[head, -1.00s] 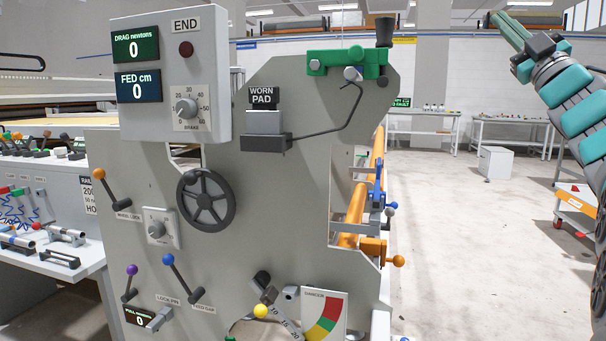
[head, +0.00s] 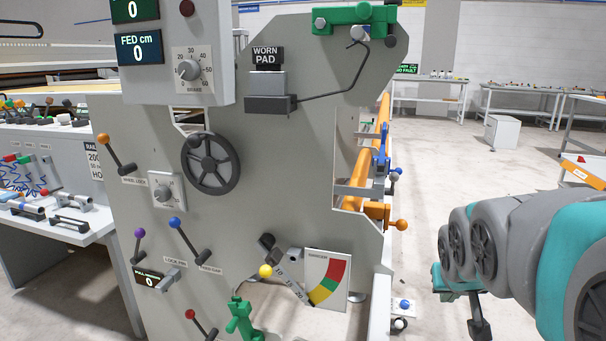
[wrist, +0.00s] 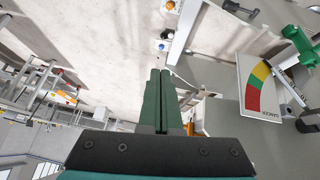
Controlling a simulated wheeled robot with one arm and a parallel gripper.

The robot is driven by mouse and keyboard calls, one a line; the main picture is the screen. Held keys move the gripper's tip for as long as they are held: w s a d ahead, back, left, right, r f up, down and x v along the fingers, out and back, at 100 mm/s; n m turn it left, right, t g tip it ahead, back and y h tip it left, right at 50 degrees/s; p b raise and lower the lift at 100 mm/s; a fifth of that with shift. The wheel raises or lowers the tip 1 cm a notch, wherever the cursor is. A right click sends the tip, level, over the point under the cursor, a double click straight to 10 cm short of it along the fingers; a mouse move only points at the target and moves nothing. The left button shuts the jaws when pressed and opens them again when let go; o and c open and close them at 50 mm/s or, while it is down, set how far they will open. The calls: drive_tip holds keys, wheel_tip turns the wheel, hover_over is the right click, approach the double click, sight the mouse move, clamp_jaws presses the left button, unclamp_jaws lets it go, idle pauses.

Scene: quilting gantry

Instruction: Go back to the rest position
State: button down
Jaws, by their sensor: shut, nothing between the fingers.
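My gripper (wrist: 160,75) shows in the wrist view with its two dark green fingers side by side, closed together and empty. In the head view my arm is at the lower right, to the right of the grey machine end plate (head: 285,190), with floor between them. The finger tips are hard to make out there. In the wrist view, the plate's danger gauge (wrist: 262,90) lies to the right of the fingers, apart from them.
The end plate carries a black handwheel (head: 210,163), a green clamp (head: 355,17), an orange-knobbed lever (head: 117,153), a yellow-knobbed lever (head: 266,271) and a green handle (head: 241,318). Floor at right is open.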

drive_tip(key=s+a+f+g+y, duration=0.1)
drive_tip(key=s+a+f+g, duration=0.1)
drive_tip(key=s, duration=0.6)
drive_tip(key=s+a+f+n+g+y, duration=0.1)
drive_tip(key=s+a+f+g, duration=0.2)
drive_tip(key=s+a+f, duration=0.2)
drive_tip(key=s+a+f+n+g, duration=0.1)
drive_tip(key=s+a+f+g, duration=0.2)
drive_tip(key=s, duration=0.9)
drive_tip(key=shift+a+f+y, duration=0.4)
drive_tip(key=shift+a+f, duration=0.2)
drive_tip(key=shift+f, duration=0.05)
